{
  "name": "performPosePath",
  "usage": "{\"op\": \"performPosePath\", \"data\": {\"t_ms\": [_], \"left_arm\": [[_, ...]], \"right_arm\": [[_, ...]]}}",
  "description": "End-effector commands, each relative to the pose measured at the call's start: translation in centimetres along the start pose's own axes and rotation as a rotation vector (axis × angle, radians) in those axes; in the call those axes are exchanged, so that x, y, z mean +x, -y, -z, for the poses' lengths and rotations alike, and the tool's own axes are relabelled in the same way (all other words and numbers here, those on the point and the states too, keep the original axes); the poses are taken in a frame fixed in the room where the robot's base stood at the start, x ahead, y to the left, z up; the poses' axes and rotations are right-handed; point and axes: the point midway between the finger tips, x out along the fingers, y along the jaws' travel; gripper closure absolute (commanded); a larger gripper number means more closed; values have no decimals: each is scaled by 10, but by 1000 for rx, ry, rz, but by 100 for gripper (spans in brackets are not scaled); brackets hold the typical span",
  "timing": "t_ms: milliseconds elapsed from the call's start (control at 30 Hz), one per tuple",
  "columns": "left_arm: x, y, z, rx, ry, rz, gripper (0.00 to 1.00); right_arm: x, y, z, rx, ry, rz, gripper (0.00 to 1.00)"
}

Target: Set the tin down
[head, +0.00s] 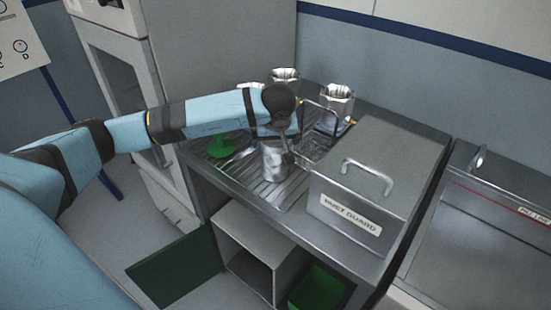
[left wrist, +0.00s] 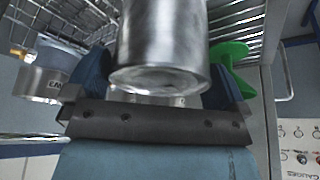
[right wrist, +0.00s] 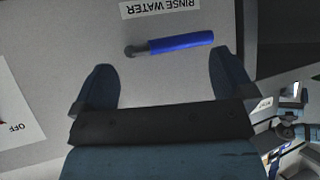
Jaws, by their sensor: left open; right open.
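The tin (head: 274,163) is a plain silver cylinder, upright on the ribbed metal top in the head view. In the left wrist view the tin (left wrist: 163,45) fills the space between the fingers of my left gripper (left wrist: 158,85). These fingers are open, with a narrow gap visible on the tin's right side. In the head view my left gripper (head: 288,150) is beside the tin's upper part and partly hidden by its own wrist. My right gripper (right wrist: 165,85) is open and empty in the right wrist view, with a blue handle in front of it.
A metal guard box (head: 365,185) with a handle stands right of the tin. Two machined housings (head: 285,77) (head: 337,99) stand behind, near a wire rack (head: 318,143). A green object (head: 222,147) lies left. The ribbed top (head: 262,195) is clear in front. The blue handle (right wrist: 180,43) is below "RINSE WATER".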

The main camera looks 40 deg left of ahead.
Motion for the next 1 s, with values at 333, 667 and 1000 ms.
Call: {"op": "performPosePath", "data": {"t_ms": [333,667,1000], "left_arm": [[-2,0,0,0,-1,-1,48],[-3,0,1,-1,-2,-2,79],[-43,7,27,-12,-5,2,79]], "right_arm": [[-1,0,3,2,-3,0,0],[0,0,2,2,-1,0,0],[-13,1,20,-9,-7,-2,0]]}}
